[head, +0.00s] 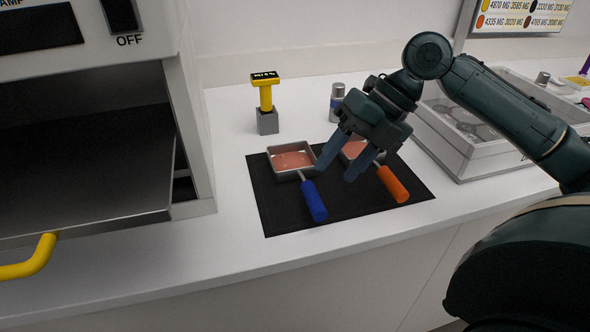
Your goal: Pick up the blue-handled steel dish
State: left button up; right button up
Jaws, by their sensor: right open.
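The blue-handled steel dish (284,149) rests on a black mat (275,210), square and shallow with pinkish powder inside. Its blue handle (313,201) points toward the counter's front edge. A second steel dish with an orange handle (392,184) lies to its right on the same mat, its pan partly hidden by my gripper. My right gripper (336,175) is open, fingers pointing down. In the picture it appears between the two dishes, just right of the blue handle and above the mat; I see nothing between its fingers. My left gripper is not in view.
An oven-like unit with an open front and a steel shelf (90,198) stands at the left. A yellow-topped tool in a grey block (267,120) and a small jar (337,103) stand behind the mat. A clear-lidded case (455,140) sits at the right.

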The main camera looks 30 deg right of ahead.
aim_at(316, 191)
jog(key=x, duration=0.7)
jog(key=shift+w+r, duration=0.1)
jog(key=shift+w, duration=0.05)
grip_shut()
dwell(0.3)
jog(key=shift+r, duration=0.1)
